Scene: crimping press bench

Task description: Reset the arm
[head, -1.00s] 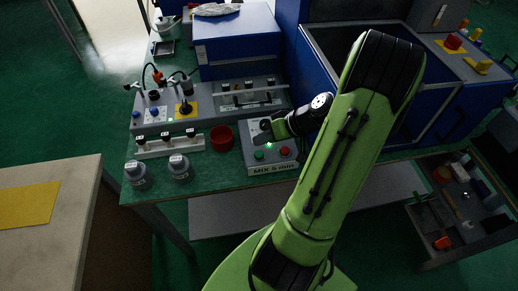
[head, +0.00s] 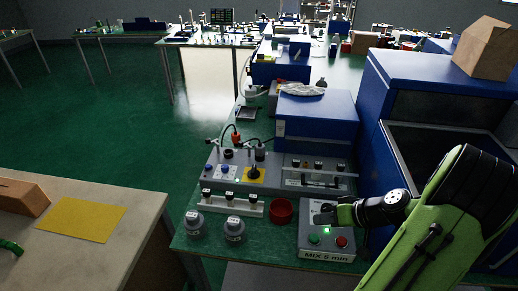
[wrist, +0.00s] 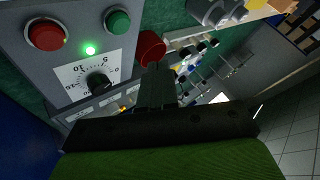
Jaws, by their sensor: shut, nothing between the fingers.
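My green arm reaches in from the lower right of the head view. My gripper (head: 326,214) is shut and empty, above the rear part of the grey control box labelled "MIX 5 min" (head: 326,255). The box has a green button (head: 314,239), a red button (head: 341,242) and a lit green lamp (head: 326,231). In the wrist view the shut fingers (wrist: 156,82) are beside the box's black dial (wrist: 98,84), seemingly apart from it. The lit lamp also shows there (wrist: 90,49). The dial is hidden behind my gripper in the head view.
A red cup (head: 281,211), a white rack (head: 232,204) and two grey jars (head: 234,230) stand left of the box. Behind are a grey fixture panel (head: 270,180) and blue machine (head: 318,118). A large blue cabinet (head: 420,75) stands at right. Open floor lies left.

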